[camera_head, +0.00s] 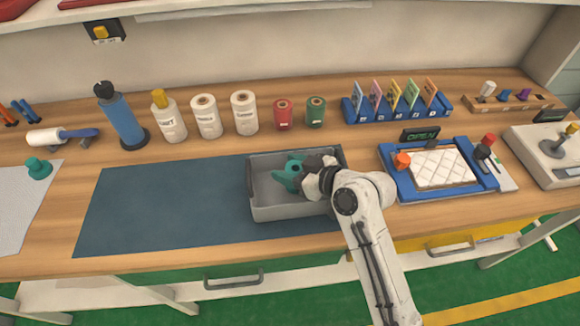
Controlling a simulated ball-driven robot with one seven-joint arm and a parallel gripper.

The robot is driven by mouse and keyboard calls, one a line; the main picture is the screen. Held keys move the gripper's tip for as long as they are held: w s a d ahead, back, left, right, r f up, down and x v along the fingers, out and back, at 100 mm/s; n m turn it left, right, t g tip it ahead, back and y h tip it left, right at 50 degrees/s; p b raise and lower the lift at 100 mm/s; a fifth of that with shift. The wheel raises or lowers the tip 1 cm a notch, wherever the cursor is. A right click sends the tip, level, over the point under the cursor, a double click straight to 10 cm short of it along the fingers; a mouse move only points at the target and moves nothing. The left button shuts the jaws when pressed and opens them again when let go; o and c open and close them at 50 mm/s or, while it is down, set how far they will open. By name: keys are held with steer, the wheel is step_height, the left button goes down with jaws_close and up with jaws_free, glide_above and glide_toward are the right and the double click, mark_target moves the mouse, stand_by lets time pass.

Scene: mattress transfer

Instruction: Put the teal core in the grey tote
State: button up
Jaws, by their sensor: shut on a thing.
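The grey tote (291,210) stands on the right part of the dark blue mat, its open top facing up. The teal core (289,172) shows over the tote's opening, left of my gripper. My gripper (304,176) reaches in from the right over the tote's right side and is shut on the teal core. My wrist hides part of the tote's right wall. I cannot tell whether the core touches the tote's floor.
A blue frame with a white quilted pad (440,168) stands right of the tote. Spools and bottles (206,117) line the back. A teal knob-like piece (38,168) sits at far left. The mat's left part (160,210) is clear.

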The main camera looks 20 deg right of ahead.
steer(key=shift+f, duration=0.15)
steer(key=o, duration=1)
steer(key=shift+o, duration=0.2)
steer(key=shift+r+p, duration=0.5)
steer(key=shift+r, duration=0.1)
steer(key=b+v, duration=0.1)
steer(key=v, duration=1.1)
steer(key=shift+b, duration=0.35)
